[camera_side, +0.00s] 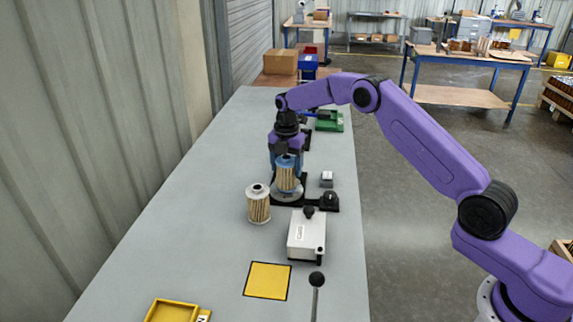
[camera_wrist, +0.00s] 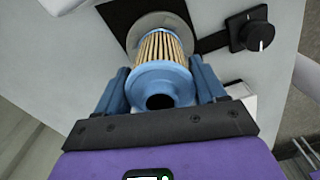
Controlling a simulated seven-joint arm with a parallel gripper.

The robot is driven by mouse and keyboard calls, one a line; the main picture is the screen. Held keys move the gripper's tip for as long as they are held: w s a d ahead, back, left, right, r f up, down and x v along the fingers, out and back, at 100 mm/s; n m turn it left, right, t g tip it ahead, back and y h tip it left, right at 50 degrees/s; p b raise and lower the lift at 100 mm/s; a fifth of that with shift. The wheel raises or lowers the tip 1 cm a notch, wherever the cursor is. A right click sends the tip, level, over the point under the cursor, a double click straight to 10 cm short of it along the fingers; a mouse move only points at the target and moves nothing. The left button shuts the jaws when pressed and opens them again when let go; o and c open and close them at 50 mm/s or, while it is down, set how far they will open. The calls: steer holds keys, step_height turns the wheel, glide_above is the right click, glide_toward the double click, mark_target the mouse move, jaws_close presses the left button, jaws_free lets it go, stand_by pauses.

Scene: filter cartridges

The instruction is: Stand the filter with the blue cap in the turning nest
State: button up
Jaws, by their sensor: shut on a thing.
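The filter with the blue cap (camera_side: 286,178) has a pleated tan body. My gripper (camera_side: 285,158) is shut on its blue cap from above, and the fingers flank the cap in the wrist view (camera_wrist: 160,86). The filter (camera_wrist: 163,50) hangs roughly upright over the turning nest, a grey disc (camera_side: 298,195) on a black base plate. The disc also shows behind the filter's far end in the wrist view (camera_wrist: 136,32). Whether the filter's lower end touches the disc I cannot tell.
A second filter with a pale cap (camera_side: 258,205) stands just left of the nest. A black knob (camera_side: 329,200) and a small grey block (camera_side: 326,179) are at its right. A white box (camera_side: 306,238), yellow square (camera_side: 268,280) and yellow tray (camera_side: 172,311) lie nearer; a green holder (camera_side: 331,123) is behind.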

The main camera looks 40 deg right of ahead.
stand_by(0.3)
steer(key=o, duration=1.2)
steer(key=shift+c, duration=0.2)
steer(key=shift+r, duration=0.15)
steer(key=shift+r, duration=0.8)
steer(key=shift+r, duration=3.25)
steer(key=shift+a, duration=0.1)
